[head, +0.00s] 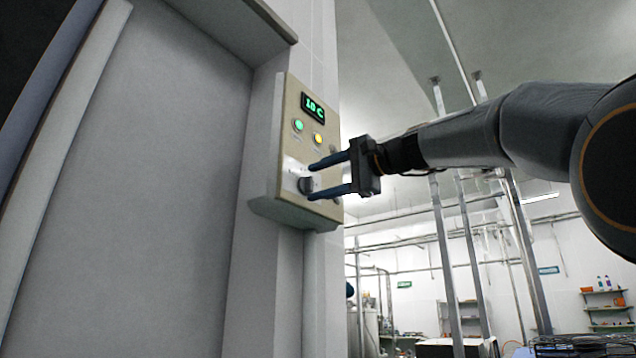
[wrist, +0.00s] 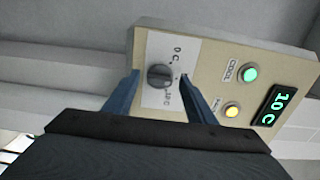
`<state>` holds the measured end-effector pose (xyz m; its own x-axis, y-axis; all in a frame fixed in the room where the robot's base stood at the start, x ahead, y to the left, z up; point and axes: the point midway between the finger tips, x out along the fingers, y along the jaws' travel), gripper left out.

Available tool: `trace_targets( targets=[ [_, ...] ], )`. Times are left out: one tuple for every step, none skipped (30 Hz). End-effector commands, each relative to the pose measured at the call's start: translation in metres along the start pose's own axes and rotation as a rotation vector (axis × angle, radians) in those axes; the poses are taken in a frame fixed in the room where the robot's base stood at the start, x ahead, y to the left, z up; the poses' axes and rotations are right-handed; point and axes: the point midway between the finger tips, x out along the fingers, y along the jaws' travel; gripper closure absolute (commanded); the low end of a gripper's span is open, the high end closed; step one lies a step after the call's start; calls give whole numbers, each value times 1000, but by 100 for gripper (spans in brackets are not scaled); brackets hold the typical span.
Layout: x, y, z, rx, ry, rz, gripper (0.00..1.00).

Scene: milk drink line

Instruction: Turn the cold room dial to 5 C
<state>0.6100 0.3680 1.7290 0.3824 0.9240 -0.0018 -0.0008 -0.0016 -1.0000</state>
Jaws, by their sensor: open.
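The dial (head: 305,185) is a dark round knob on a pale scale plate, low on a beige control box (head: 290,140). In the wrist view the dial (wrist: 159,76) sits between my two blue fingers, with "0 C" and "10 C" marks on its plate. The display (head: 313,108) glows green and reads 10 C, also in the wrist view (wrist: 277,105). My gripper (head: 309,181) is open, its fingertips on either side of the dial and close to the panel. A gap shows between each finger and the dial. Whether the tips touch the panel I cannot tell.
A green light (head: 298,125) and a yellow light (head: 318,139) sit on the box between display and dial. A large grey door (head: 150,180) stands to the left. Metal posts and pipes (head: 455,240) and shelves (head: 607,307) stand farther back on the right.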

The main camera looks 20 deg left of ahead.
Motion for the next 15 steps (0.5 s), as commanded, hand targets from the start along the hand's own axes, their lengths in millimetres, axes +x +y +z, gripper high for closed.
trace_targets(
  targets=[
    [-8,1,-1,-2,3,-1,49],
    [-12,1,0,-2,3,-2,49],
    [-19,1,0,-2,3,-2,49],
    [-24,2,-1,-1,3,-1,49],
    [-29,2,-1,-1,3,-1,49],
    [-36,2,0,-2,3,-2,49],
    [-41,2,0,-2,3,-2,49],
    [-45,2,0,-2,3,-1,49],
    [-51,2,0,-1,2,0,49],
    [-54,2,0,-1,2,-1,49],
    [-58,2,0,-1,2,-1,49],
    [-62,2,0,-1,1,0,49],
    [-64,2,0,0,0,0,49],
    [-66,1,1,0,0,0,49],
    [-68,1,1,0,0,0,49]
  ],
)
